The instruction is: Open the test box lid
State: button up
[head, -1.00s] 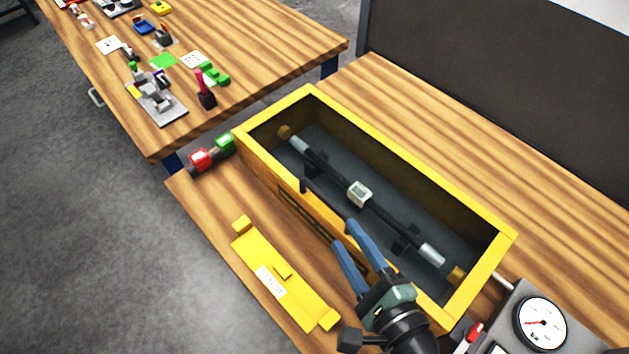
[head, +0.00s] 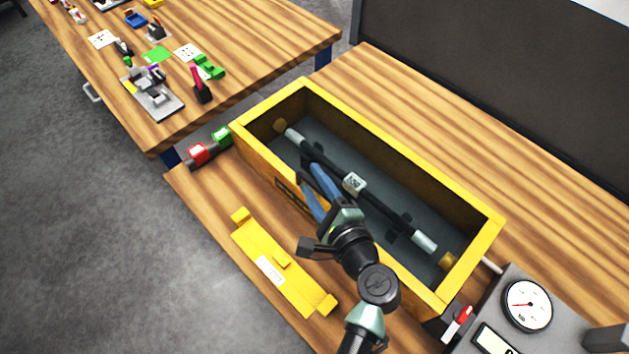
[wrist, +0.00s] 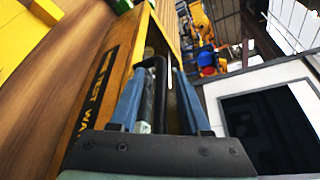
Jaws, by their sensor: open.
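The yellow test box (head: 395,150) stands on the wooden table, and its top looks open. Inside lies a dark bar (head: 380,207) with silvery ends and a pale label (head: 354,184). No raised lid shows; I cannot tell whether a clear one covers the top. My gripper (head: 309,176) is open at the box's front rim, near the middle of that side. A dark piece shows at its fingertips. In the wrist view a black bar (wrist: 159,80) shows between the fingers; contact is unclear. The box's front wall carries dark lettering (wrist: 97,88).
A flat yellow piece (head: 262,250) with a white label lies in front of the box. Red and green buttons (head: 198,153) sit at its left end. A gauge (head: 527,305) stands at right. Another table (head: 250,45) holds small parts.

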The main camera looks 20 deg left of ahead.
grip_shut()
dwell(1.3)
